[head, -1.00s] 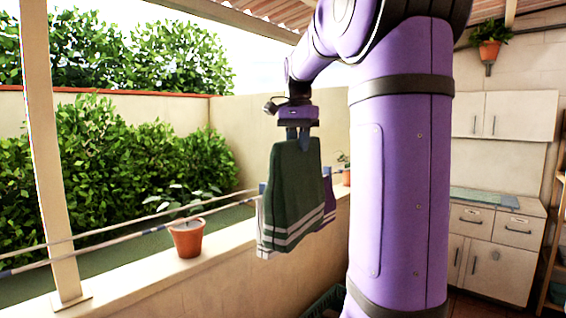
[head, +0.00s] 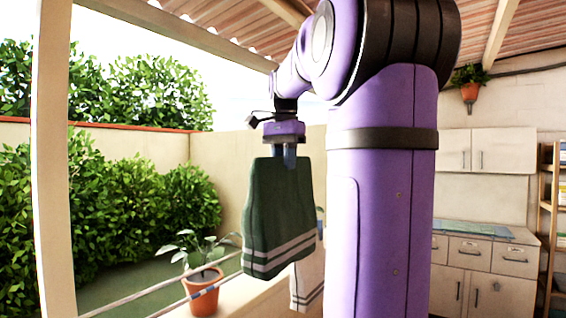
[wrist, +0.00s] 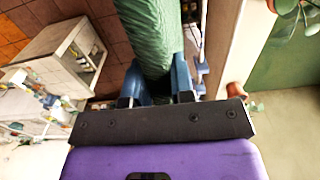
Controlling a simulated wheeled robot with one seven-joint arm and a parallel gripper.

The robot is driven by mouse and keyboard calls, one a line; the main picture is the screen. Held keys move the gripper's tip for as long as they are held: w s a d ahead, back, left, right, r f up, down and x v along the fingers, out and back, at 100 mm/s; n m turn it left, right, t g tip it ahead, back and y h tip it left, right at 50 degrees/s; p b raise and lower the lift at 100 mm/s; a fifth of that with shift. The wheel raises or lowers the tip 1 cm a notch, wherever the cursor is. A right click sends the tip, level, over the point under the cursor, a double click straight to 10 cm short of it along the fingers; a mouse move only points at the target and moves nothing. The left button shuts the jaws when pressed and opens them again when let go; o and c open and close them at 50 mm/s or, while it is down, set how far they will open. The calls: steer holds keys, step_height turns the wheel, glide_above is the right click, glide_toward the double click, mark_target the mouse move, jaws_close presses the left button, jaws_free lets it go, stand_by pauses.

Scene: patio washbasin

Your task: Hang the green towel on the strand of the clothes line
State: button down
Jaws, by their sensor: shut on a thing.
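In the head view, my gripper (head: 284,156) is shut on the top edge of the green towel (head: 272,210). The towel hangs down from it, dark green with pale stripes near its lower edge. The clothes line (head: 140,295) has thin strands running at the lower left towards the towel. The towel's lower part hides where they continue. I cannot tell whether towel and strand touch. In the wrist view, the towel (wrist: 152,40) extends away from between the blue fingers (wrist: 162,80). A thin strand with blue clips (wrist: 203,65) shows just right of it.
A white striped cloth (head: 307,280) hangs behind and below the towel. A potted plant (head: 203,290) stands on the wall ledge near the line. A post (head: 55,160) rises at the left. Cabinets (head: 485,265) and a shelf stand at the right.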

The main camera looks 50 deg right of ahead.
steer(key=shift+w+a, duration=0.1)
steer(key=shift+w, duration=0.15)
steer(key=shift+w, duration=0.15)
steer(key=w, duration=0.3)
steer(key=w+f, duration=0.1)
steer(key=w, duration=0.1)
steer(key=shift+w, duration=0.25)
stand_by(0.5)
steer(key=shift+w+a, duration=0.15)
steer(key=shift+w, duration=1.95)
